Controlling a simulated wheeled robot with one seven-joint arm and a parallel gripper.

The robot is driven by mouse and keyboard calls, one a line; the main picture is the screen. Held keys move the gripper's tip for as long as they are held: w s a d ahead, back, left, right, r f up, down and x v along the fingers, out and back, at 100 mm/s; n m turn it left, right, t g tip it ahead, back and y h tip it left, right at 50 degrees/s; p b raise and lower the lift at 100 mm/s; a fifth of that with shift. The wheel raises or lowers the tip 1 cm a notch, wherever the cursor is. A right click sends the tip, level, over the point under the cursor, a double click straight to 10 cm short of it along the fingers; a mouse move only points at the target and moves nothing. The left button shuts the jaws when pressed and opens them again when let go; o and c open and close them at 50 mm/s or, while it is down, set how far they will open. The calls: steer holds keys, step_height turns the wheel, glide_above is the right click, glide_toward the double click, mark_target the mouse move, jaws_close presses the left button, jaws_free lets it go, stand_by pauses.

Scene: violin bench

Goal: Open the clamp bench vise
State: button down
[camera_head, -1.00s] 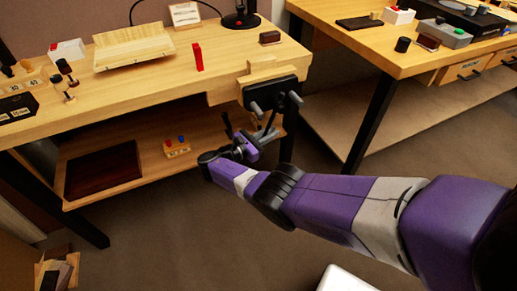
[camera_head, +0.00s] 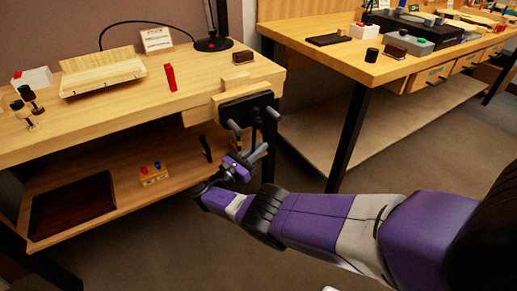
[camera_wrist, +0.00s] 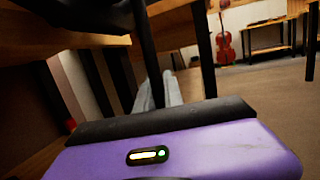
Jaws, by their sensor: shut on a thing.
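The clamp bench vise (camera_head: 247,106) is fixed at the right front corner of the near workbench. It has pale wooden jaws, a black plate and grey rods sticking out. My gripper (camera_head: 250,157) is just below and in front of the vise's black plate. It is shut on the grey vise handle (camera_head: 260,151); the exact contact is small and partly hidden. In the wrist view, a pale grey bar (camera_wrist: 172,92) shows beyond the purple gripper body, beside a dark part in front. The gap between the wooden jaws is too small to judge.
The near workbench (camera_head: 120,112) has a lower shelf holding a dark board (camera_head: 75,205) and a small block with coloured knobs (camera_head: 153,174). A second bench (camera_head: 330,60) stands to the right, its black leg (camera_head: 348,140) near my arm. The floor between is clear.

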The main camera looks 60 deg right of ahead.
steer(key=c, duration=1.5)
jaws_free()
steer(key=shift+w+r, duration=0.1)
steer(key=shift+w, duration=0.15)
steer(key=shift+o, duration=0.2)
steer(key=shift+s, duration=0.1)
steer(key=b+v, duration=0.1)
steer(key=v, duration=0.6)
steer(key=shift+a, duration=0.35)
